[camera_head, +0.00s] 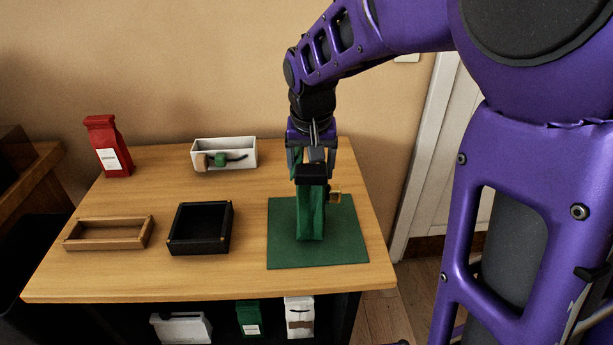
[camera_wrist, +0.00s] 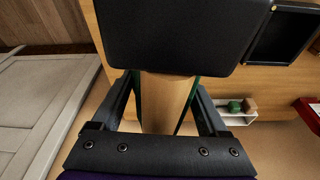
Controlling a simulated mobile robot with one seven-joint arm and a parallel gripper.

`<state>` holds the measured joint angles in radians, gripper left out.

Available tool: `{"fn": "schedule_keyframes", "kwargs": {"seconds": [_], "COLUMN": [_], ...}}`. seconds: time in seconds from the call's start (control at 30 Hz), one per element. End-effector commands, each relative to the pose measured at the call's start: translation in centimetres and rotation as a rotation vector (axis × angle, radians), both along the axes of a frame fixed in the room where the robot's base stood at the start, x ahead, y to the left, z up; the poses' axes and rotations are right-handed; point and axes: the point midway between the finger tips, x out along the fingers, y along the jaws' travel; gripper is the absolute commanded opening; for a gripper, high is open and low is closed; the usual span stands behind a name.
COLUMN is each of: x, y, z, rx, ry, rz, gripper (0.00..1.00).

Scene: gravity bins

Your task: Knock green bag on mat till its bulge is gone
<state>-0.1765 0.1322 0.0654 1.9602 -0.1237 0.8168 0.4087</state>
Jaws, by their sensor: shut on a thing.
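The green bag (camera_head: 311,218) is upright over the green mat (camera_head: 345,247) at the right of the table. Its lower end is at or just above the mat; I cannot tell whether they touch. My gripper (camera_head: 311,174) points down and is shut on the upper part of the bag. In the wrist view, thin green edges show beside the fingers of my gripper (camera_wrist: 166,105), and a dark block hides most of what lies beyond. I cannot make out a bulge on the bag's visible face.
A black tray (camera_head: 200,246), a wooden tray (camera_head: 107,246) and a white bin (camera_head: 247,165) with small items stand left of the mat. A red bag (camera_head: 108,147) stands at the back left. More bags, one green (camera_head: 249,318), are below the tabletop.

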Motion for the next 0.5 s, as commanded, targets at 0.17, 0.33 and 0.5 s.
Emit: {"fn": "schedule_keyframes", "kwargs": {"seconds": [0.17,0.33,0.5], "x": [0.1,0.1,0.1], "y": [0.0,0.0,0.0], "z": [1.2,2.0,2.8], "rx": [0.001,0.001,0.001], "ry": [-0.003,-0.003,-0.003], "rz": [0.000,0.000,0.000], "gripper": [0.00,0.00,0.00]}}
